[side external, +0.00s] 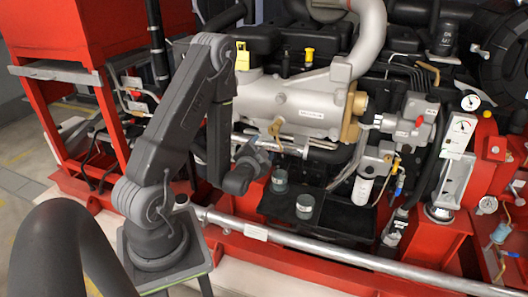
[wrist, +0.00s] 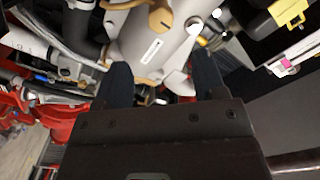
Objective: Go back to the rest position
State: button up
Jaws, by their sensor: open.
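My gripper (wrist: 162,85) shows in the wrist view with its two dark fingers apart and nothing between them. Beyond the fingers is the silver manifold (wrist: 150,40) of the fire pump engine, with a tan fitting. I cannot tell the exact gap between fingers and engine. In the side external view my arm is folded at the elbow, and my gripper (side external: 262,150) is near the engine's front, close to the silver manifold (side external: 295,105). The fingers are hard to make out there.
Two small round containers, one (side external: 305,203) and another (side external: 279,182), stand by a black tray (side external: 345,215) below the engine. A silver pipe (side external: 350,258) runs along the front. A red frame (side external: 85,60) stands at left, gauges (side external: 470,102) at right. A thick dark pipe (side external: 60,250) fills the lower left.

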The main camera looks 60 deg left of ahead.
jog(key=w+d+r+g+h, duration=0.2)
jog(key=w+d+r+h, duration=0.2)
jog(key=d+r+h, duration=0.85)
jog(key=s+d+r+g, duration=0.2)
jog(key=s+d, duration=0.4)
jog(key=s, duration=0.2)
jog(key=s+d+r+g, duration=0.3)
jog(key=s+d, duration=0.4)
jog(key=s, duration=0.2)
jog(key=shift+r, duration=0.2)
